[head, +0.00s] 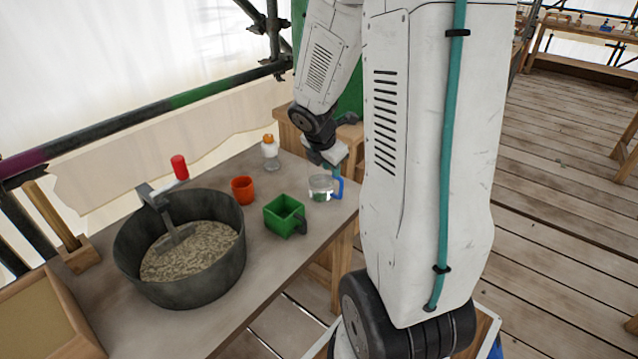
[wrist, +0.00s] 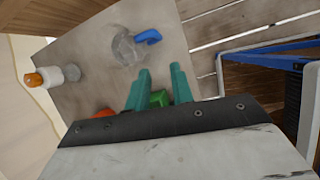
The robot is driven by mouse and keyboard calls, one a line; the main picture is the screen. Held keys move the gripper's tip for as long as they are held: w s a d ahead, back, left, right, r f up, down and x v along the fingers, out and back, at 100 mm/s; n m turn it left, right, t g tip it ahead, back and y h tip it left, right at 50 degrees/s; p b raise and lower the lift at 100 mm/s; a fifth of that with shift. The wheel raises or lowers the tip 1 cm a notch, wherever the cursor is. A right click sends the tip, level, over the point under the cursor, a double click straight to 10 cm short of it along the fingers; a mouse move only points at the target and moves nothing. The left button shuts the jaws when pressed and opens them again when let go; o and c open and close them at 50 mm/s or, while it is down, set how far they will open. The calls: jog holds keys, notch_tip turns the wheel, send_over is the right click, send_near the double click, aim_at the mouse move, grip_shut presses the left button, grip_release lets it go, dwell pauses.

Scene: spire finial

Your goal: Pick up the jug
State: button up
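The clear jug (head: 319,189) with a blue handle (head: 338,188) stands upright on the table near its right end. Something greenish shows through its wall. In the wrist view the jug (wrist: 126,50) and its blue handle (wrist: 148,37) lie beyond my fingertips, apart from them in the picture. My gripper (head: 330,166) is just above and behind the jug in the head view. Its two teal fingers (wrist: 160,76) are spread with nothing held between them. I cannot tell the exact height of the fingertips above the jug.
A green square cup (head: 284,216), an orange mug (head: 243,189) and a white bottle with an orange cap (head: 270,152) stand close by. A dark tub of grainy material (head: 190,250) holds a red-handled tool. The table's right edge is near the jug.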

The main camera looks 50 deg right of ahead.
aim_at(340, 187)
jog(key=shift+w+d+f+n, duration=0.25)
jog(key=shift+d+f+n, duration=0.65)
jog(key=shift+f, duration=1.2)
jog(key=shift+w+d+f+n, duration=0.3)
jog(key=shift+d+f, duration=1.1)
jog(key=shift+f, duration=0.75)
jog(key=shift+w+d+f+n, duration=0.2)
jog(key=shift+d+f+n, duration=0.75)
jog(key=shift+f, duration=1.15)
jog(key=shift+d+m, duration=0.2)
jog(key=shift+m, duration=0.05)
jog(key=shift+c, duration=0.2)
grip_shut()
